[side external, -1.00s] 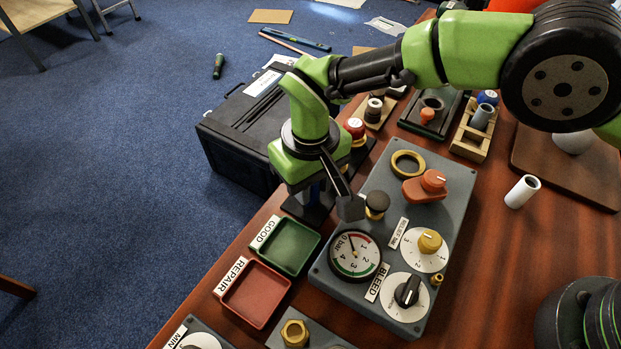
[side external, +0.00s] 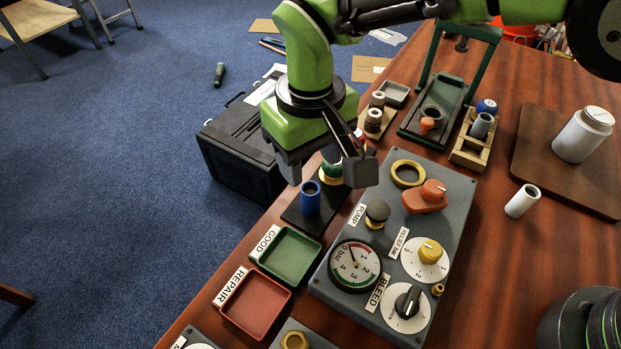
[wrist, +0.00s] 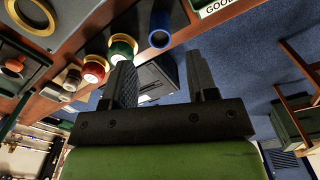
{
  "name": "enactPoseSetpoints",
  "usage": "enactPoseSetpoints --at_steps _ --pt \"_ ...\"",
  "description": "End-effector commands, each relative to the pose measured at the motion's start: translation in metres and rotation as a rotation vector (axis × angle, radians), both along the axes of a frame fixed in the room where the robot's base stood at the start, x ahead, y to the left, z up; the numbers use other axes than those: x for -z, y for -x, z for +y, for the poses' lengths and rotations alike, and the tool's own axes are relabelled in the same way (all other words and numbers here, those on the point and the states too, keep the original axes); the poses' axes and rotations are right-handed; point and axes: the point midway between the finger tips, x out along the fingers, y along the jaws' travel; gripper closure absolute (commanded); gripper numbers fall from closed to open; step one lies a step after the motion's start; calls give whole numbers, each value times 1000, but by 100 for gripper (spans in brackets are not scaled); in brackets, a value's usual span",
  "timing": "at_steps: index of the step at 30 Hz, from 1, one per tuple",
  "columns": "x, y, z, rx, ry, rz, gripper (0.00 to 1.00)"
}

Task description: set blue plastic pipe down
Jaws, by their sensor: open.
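The blue plastic pipe (side external: 310,198) stands upright on a small dark base at the table's left edge, behind the green GOOD tray (side external: 291,255). The pipe also shows in the wrist view (wrist: 160,30), beyond my fingertips. My gripper (side external: 325,172) is open and empty, raised above and a little behind the pipe, apart from it. In the wrist view its two fingers (wrist: 162,82) are spread with nothing between them.
A green-and-brass fitting (wrist: 122,47) and a red one (wrist: 95,68) stand beside the pipe. The red REPAIR tray (side external: 256,299) is in front of the GOOD tray. The grey gauge panel (side external: 440,250) stands to the right. A white pipe (side external: 522,201) lies farther right.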

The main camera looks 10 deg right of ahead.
Motion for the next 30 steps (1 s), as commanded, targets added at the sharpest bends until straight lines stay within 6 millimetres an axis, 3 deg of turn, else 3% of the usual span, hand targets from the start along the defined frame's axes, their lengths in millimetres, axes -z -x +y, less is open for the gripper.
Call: enactPoseSetpoints --at_steps 6,17,20,23,27,30 --pt "-35 0 0 -1 -2 -1 47" --pt "-44 0 0 0 -1 1 47" --pt "-54 -3 -6 14 -13 -7 47" --pt "-82 -11 -25 56 -47 -28 47" --pt "-140 -15 -74 154 -120 -80 47" --pt "-177 -6 -114 234 -176 -128 47"
